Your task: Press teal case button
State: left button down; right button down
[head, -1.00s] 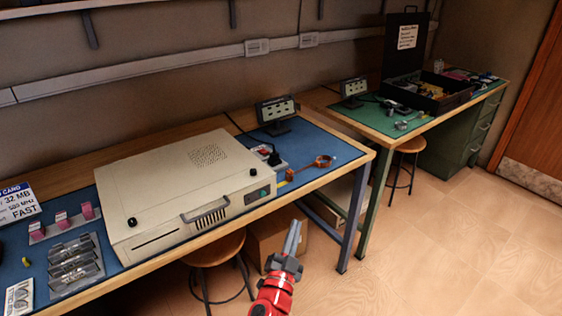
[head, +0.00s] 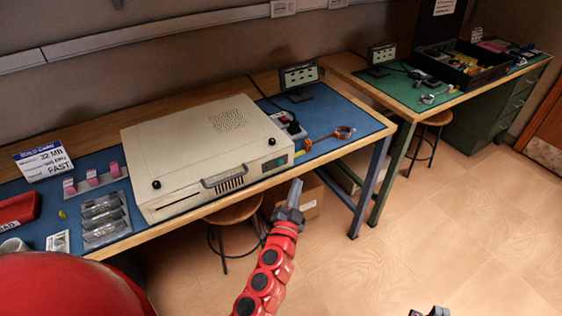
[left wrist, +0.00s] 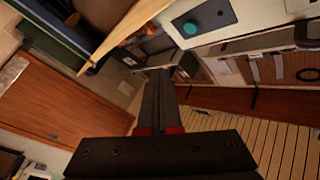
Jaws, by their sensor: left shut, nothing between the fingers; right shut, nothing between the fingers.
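The cream case (head: 205,145) lies flat on the blue mat of the near bench, its front facing the bench edge. Its teal button (head: 283,160) is on a dark panel at the right end of that front. In the left wrist view the button (left wrist: 190,28) shows at the top, right of the fingertips. My left gripper (head: 297,184) is shut and empty, in front of and below the panel, apart from it. It also shows in the left wrist view (left wrist: 158,75). My right gripper (head: 430,312) is shut, only partly in view at the bottom edge.
A power strip (head: 290,125) and an orange-handled tool (head: 330,137) lie right of the case. A small display (head: 299,76) stands behind. A stool (head: 233,212) and a cardboard box (head: 300,196) are below the bench. Open floor lies to the right.

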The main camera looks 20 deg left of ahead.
aim_at(286, 159)
pick_arm(q)
jog(key=shift+w+a, duration=0.95)
jog(key=shift+a, duration=0.25)
jog(key=shift+w+a, duration=0.9)
jog(key=shift+a, duration=0.3)
jog(key=shift+w+a, duration=0.1)
jog(key=shift+w+a, duration=0.2)
jog(key=shift+a, duration=0.05)
jog(key=shift+w+a, duration=0.25)
jog(key=shift+a, duration=0.05)
dwell(1.0)
jog(key=shift+d, duration=0.1)
jog(key=shift+s+d, duration=0.55)
jog(key=shift+d, duration=0.05)
